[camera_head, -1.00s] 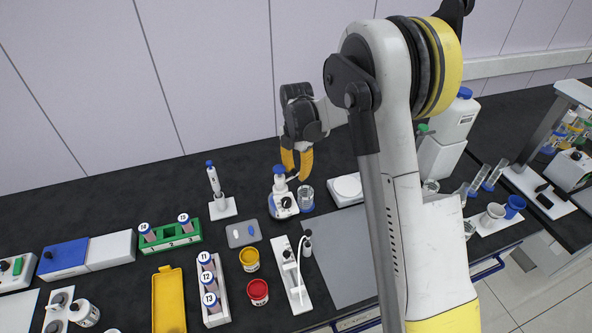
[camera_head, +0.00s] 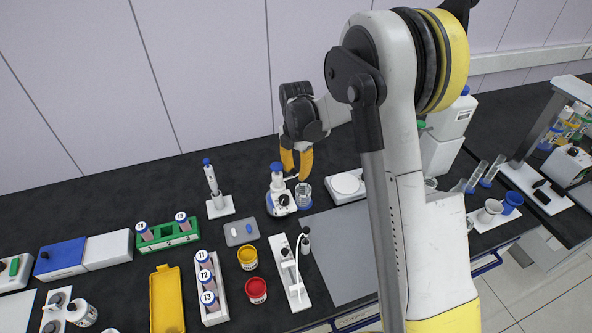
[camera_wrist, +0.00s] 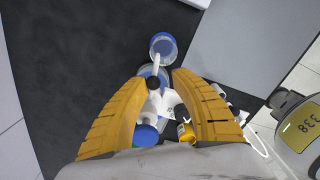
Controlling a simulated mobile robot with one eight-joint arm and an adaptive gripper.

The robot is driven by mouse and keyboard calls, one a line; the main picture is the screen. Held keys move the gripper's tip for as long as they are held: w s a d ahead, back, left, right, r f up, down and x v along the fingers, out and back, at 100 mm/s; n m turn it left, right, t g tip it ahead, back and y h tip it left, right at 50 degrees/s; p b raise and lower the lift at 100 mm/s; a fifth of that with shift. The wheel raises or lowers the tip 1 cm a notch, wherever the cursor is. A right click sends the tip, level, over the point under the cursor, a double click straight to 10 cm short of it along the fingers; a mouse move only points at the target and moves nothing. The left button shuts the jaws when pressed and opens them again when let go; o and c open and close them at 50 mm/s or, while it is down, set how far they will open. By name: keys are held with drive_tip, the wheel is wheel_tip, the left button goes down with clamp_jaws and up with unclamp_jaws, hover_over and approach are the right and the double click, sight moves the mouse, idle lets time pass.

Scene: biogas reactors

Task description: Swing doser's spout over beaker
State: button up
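The doser (camera_head: 279,200) is a bottle with a blue cap, standing on the bench. The beaker (camera_head: 304,200) is clear with blue in it and stands just right of the doser. In the wrist view, the doser's white spout (camera_wrist: 157,63) points up toward the beaker (camera_wrist: 163,45), and its end appears to overlap the beaker's near rim. My gripper (camera_head: 297,164) is above the doser and beaker with its orange fingers apart. In the wrist view, a dark round tip (camera_wrist: 153,83) shows between the fingertips; I cannot tell whether they touch it.
A white scale (camera_head: 348,187) stands right of the beaker. A grey tray (camera_head: 241,233) with small pieces lies left of the doser. A white stand (camera_head: 291,275), yellow jar (camera_head: 247,258) and red jar (camera_head: 257,290) are in front. The grey mat (camera_head: 345,250) is clear.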

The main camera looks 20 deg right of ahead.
drive_tip(key=shift+s, duration=0.25)
drive_tip(key=shift+w+a, duration=0.1)
drive_tip(key=shift+w, duration=0.15)
wheel_tip(320, 180, up, 8)
drive_tip(key=p, duration=0.4)
drive_tip(key=shift+f, duration=0.2)
